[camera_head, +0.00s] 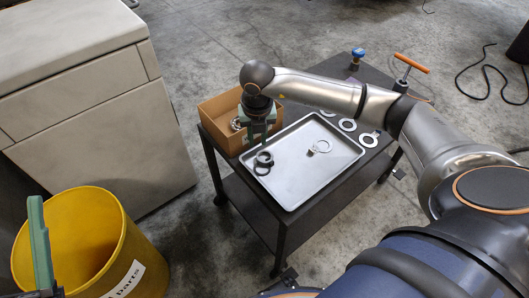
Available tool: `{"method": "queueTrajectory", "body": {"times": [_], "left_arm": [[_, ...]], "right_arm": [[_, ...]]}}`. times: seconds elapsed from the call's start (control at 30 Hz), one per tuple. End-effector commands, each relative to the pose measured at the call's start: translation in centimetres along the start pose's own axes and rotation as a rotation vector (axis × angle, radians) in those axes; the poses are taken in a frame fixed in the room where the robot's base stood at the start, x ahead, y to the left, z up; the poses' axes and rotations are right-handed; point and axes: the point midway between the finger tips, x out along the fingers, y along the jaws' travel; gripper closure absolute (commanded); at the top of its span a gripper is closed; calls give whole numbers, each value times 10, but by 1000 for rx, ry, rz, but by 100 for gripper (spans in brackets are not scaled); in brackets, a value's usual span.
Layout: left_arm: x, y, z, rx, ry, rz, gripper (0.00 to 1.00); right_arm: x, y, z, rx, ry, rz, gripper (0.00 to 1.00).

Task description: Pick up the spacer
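My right gripper (260,138) hangs pointing down at the near-left edge of the metal tray, beside the cardboard box. Its green fingers look apart, and I see nothing between them. Two dark rings (263,163) lie in the tray just below it, close together. A pale ring (322,146) with a small brownish part beside it lies in the middle of the tray. I cannot tell for sure which of these ring parts is the spacer. One green finger of my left gripper (40,245) shows at the lower left, by the yellow bin; the rest is cut off.
The tray (290,190) sits on a dark cart (225,150). A cardboard box (215,108) with metal parts stands at its left end. Flat rings (348,125) lie along the far side, near an orange-handled tool (411,63). A yellow bin (130,245) and grey cabinet (90,90) stand left.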

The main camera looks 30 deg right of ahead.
Motion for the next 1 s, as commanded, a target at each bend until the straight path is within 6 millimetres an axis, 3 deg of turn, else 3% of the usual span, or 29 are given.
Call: {"method": "queueTrajectory", "body": {"times": [0.23,0.37,0.67,0.9,1.0], "left_arm": [[1,0,-25,30,104,9,50],[-1,1,-25,30,114,10,50],[-10,7,-17,10,120,13,50],[-9,7,-17,6,118,14,50],[-9,7,-17,6,118,14,50]], "right_arm": [[18,1,-1,-3,2,2,75],[25,1,-3,-3,3,1,75],[67,2,-8,-2,4,1,75],[69,2,-7,-2,2,2,75],[69,2,-7,-3,2,2,84]]}}
